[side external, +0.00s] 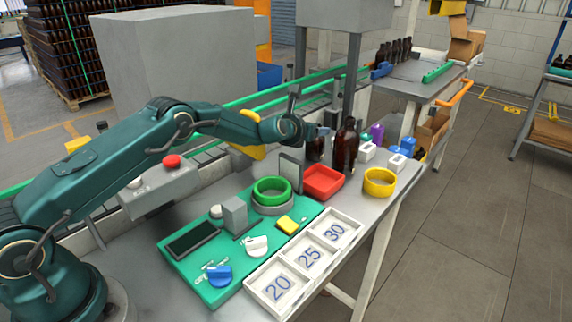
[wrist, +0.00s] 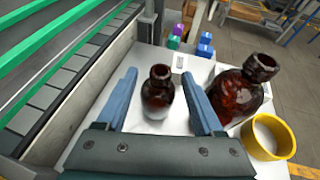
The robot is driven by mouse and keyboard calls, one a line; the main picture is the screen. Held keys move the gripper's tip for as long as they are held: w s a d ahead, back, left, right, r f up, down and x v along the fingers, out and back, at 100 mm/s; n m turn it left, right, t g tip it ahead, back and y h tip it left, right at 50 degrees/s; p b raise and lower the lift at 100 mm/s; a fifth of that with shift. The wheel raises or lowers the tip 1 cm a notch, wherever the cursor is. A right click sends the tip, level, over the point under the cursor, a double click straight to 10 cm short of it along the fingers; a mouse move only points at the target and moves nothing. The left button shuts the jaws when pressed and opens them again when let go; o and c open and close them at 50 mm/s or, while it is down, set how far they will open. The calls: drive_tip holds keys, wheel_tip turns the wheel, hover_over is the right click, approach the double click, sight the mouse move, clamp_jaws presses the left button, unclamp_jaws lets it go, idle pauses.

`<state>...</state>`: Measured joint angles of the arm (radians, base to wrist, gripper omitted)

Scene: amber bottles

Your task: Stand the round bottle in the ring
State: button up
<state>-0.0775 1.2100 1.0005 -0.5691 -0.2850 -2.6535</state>
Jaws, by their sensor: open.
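A smaller amber bottle (wrist: 158,95) stands upright between the two blue fingers of my gripper (wrist: 160,72), which is open with visible gaps on both sides. In the side external view this bottle (side external: 315,150) is partly hidden by my gripper (side external: 323,132) and the larger bottle. A larger amber bottle (wrist: 236,92) stands just outside the right finger; it also shows in the side view (side external: 345,148). Both look rounded; I cannot tell which is meant. A yellow ring (side external: 380,190) lies empty on the table, and shows beside the larger bottle in the wrist view (wrist: 268,150).
A green ring (side external: 259,193) sits on a grey base on the green board (side external: 190,266). A red tray (side external: 322,193), an upright grey plate (side external: 290,172) and small white blocks (side external: 397,163) stand near the bottles. A numbered white tray (side external: 262,302) lies at the front edge.

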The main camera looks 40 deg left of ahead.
idle(0.3)
clamp_jaws()
idle(1.3)
